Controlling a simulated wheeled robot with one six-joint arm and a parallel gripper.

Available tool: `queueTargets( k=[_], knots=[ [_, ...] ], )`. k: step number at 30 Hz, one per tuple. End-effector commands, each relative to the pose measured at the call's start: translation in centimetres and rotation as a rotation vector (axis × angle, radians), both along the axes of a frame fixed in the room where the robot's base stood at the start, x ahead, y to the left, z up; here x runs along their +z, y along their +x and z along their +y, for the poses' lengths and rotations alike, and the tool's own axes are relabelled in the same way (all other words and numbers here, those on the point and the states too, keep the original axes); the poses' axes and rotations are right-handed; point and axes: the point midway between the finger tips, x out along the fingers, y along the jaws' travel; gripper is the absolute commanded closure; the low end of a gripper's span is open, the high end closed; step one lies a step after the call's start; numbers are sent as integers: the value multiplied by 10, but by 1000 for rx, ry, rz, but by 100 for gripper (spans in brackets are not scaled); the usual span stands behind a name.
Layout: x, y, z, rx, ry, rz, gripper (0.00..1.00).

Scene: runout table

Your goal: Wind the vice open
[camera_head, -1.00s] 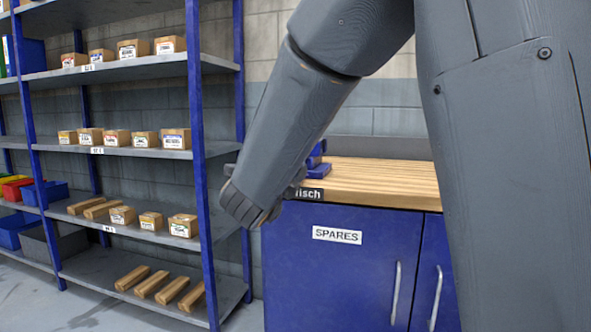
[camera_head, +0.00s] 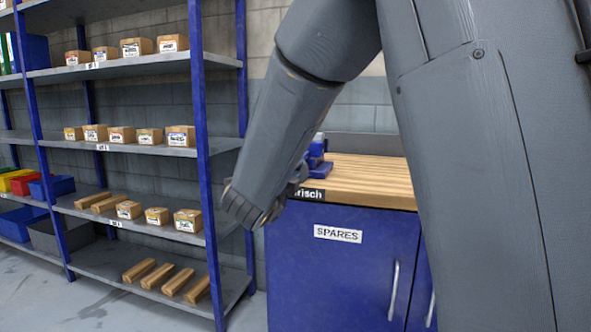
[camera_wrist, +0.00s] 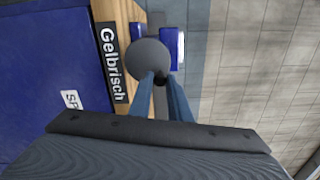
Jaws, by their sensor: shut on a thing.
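The blue vice (camera_head: 318,154) sits at the left end of the wooden bench top, partly hidden behind my forearm in the head view. In the wrist view its blue body (camera_wrist: 176,45) shows past a round dark grey end piece (camera_wrist: 147,56), at the bench edge. My gripper (camera_wrist: 160,80) has its two blue-grey fingertips close together at the lower rim of this round piece, with a dark part between them. They are shut on what looks like the vice handle. How far the jaws stand apart is hidden.
The wooden bench top (camera_head: 365,178) is clear where seen. Below it is a blue cabinet (camera_head: 335,275) labelled SPARES, with upright handles. A blue shelf rack (camera_head: 203,160) with small boxes stands close to the left of my forearm. Floor shows at the lower left.

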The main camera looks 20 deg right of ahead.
Motion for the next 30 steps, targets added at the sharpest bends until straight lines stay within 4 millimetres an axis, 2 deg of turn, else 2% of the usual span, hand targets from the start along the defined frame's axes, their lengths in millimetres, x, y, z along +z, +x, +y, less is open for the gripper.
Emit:
queueTargets(
  k=[13,26,30],
  knots=[
    [7,3,5,-1,-215,156,100],
    [6,4,6,-1,-243,176,100],
    [9,5,8,0,-303,221,100]
  ],
)
